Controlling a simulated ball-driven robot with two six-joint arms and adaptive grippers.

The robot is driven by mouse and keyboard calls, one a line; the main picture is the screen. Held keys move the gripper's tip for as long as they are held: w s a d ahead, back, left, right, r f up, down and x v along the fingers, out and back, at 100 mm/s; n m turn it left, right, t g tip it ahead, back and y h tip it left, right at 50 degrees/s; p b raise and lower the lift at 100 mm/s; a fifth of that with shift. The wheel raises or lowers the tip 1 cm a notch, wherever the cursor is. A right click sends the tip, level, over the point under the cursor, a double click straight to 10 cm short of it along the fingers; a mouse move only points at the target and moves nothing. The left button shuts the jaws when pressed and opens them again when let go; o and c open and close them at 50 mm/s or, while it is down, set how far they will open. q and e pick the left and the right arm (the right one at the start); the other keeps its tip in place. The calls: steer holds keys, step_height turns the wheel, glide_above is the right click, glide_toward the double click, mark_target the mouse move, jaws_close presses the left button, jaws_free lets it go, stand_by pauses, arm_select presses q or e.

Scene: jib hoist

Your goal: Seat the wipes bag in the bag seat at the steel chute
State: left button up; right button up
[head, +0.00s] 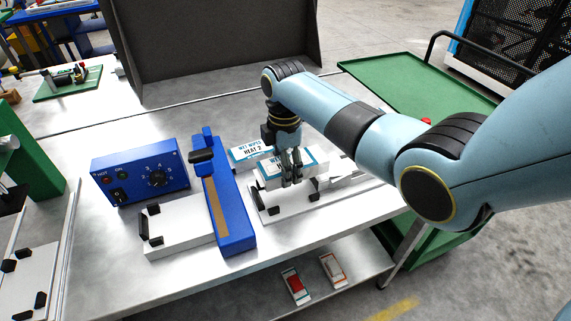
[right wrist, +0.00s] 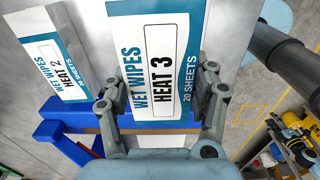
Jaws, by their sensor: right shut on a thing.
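My right gripper (head: 291,182) is shut on a white and teal wipes bag (head: 312,165). In the right wrist view, this bag (right wrist: 155,60) reads "WET WIPES HEAT 3" and lies between the two fingers of the gripper (right wrist: 160,100). In the head view the bag is over the white plate with black corner stops (head: 260,203), which looks like the bag seat. The bag and gripper hide part of this plate, and I cannot tell whether the bag touches it. The steel chute (head: 348,178) is just right of it. My left gripper is not in view.
A second bag marked "HEAT 2" (head: 250,151) lies just behind. A blue sealer bar (head: 230,205) stands left of the seat, with another white plate (head: 180,232) and a blue control box (head: 140,172). A green tray (head: 405,85) is at right.

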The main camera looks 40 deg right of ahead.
mark_target(285, 193)
steer(key=shift+f+b, duration=1.25)
steer(key=shift+f, duration=0.05)
steer(key=shift+f+b, duration=0.85)
steer(key=shift+b, duration=0.05)
steer(key=shift+f+b, duration=0.5)
steer(key=shift+f, duration=0.4)
steer(key=shift+f, duration=0.25)
steer(key=o, duration=0.8)
